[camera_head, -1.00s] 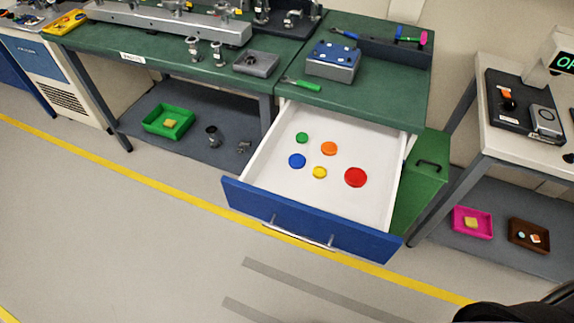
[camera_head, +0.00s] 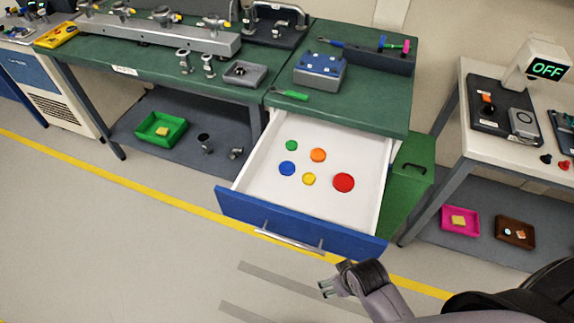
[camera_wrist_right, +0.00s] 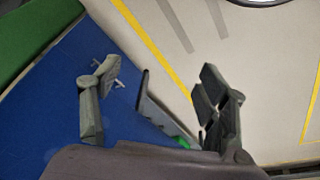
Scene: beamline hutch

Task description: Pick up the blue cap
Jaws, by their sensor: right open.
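The blue cap (camera_head: 287,168) lies flat in the open white drawer (camera_head: 262,193), at the left of the group of caps. Around it are a green cap (camera_head: 291,145), an orange cap (camera_head: 318,155), a yellow cap (camera_head: 308,179) and a larger red cap (camera_head: 343,182). My right gripper (camera_head: 325,289) is in front of the drawer, apart from it and from the caps. In the right wrist view its fingers (camera_wrist_right: 158,100) are spread, with nothing between them. The blue cap does not show in the wrist view. My left gripper is not in view.
The drawer's blue front (camera_head: 300,229) with its metal handle (camera_head: 289,242) stands between my right gripper and the caps. The green bench top (camera_head: 375,100) overhangs the drawer's back. A green cabinet side (camera_head: 409,170) is at the right. The floor in front is clear.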

